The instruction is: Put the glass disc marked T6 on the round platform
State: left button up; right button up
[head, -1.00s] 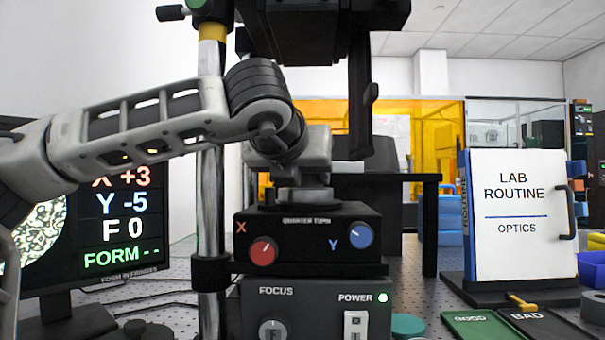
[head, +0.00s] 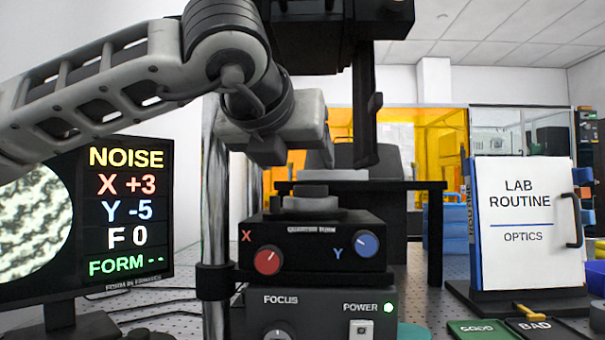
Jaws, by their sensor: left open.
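The round platform (head: 297,203) is a grey, low round stage on top of the black box (head: 345,248) with red X and blue Y knobs. A narrower pale grey round piece (head: 306,190) sits on it; I cannot tell whether it is the glass disc, and no T6 mark is readable. My left gripper (head: 318,167) is open, just above and behind this stack in the picture, with no visible object between its fingers. My left arm crosses from the left. My right gripper is not in view.
A chrome post (head: 215,240) stands left of the box, with a black instrument head (head: 325,30) overhead. A monitor (head: 128,210) at left shows NOISE, X +3, Y -5. At right are a LAB ROUTINE binder (head: 525,258), a green GOOD tray (head: 480,329) and a black BAD tray (head: 535,325).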

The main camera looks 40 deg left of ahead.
pick_arm(q)
jog(key=shift+v, duration=1.8)
